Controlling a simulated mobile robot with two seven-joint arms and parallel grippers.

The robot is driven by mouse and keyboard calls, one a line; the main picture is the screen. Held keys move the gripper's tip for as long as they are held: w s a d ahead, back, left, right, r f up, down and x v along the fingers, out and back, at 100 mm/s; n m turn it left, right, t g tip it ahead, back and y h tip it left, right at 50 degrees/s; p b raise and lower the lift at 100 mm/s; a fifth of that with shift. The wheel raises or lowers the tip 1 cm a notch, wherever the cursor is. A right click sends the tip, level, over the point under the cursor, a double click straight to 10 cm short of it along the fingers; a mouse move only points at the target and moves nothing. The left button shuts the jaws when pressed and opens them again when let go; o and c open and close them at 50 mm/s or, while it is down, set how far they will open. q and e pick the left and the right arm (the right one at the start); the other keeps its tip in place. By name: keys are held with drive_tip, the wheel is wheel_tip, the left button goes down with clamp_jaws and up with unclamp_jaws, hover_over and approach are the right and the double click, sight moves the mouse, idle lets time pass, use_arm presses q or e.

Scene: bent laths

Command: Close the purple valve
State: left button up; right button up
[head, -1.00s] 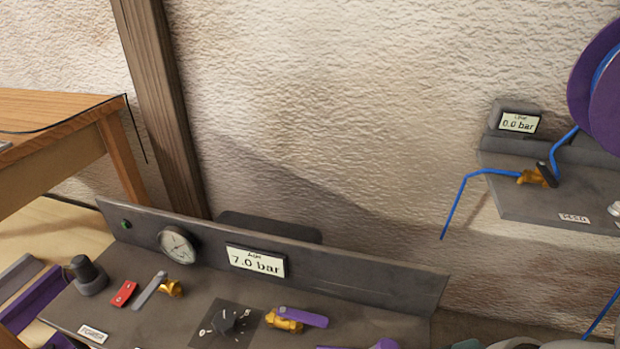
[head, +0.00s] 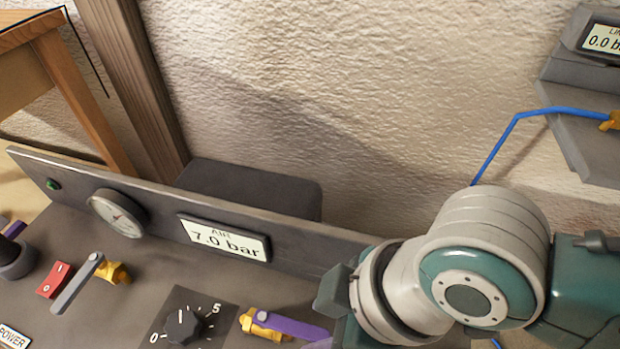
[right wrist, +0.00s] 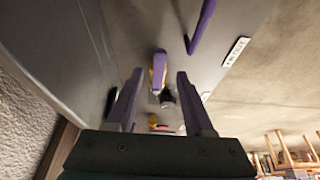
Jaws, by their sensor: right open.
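The purple valve has a brass body (head: 255,322) and a purple lever (head: 290,327). It sits on the grey panel, right of the black dial, and its lever points right, roughly along the panel. In the right wrist view the purple lever (right wrist: 160,62) shows beyond and between my fingertips, apart from them. My right gripper (right wrist: 157,80) is open and empty, its two purple-grey fingers spread. My left gripper is not in view.
The panel holds a black dial (head: 185,326), a grey-levered brass valve (head: 78,283), a red switch (head: 54,280), a round gauge (head: 118,213) and a display (head: 223,237) reading 7.0 bar. A blue hose (head: 510,130) runs at right. Another purple bar (right wrist: 201,27) lies near the lever.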

drive_tip(key=shift+x, duration=1.1)
drive_tip(key=shift+c, duration=0.3)
clamp_jaws()
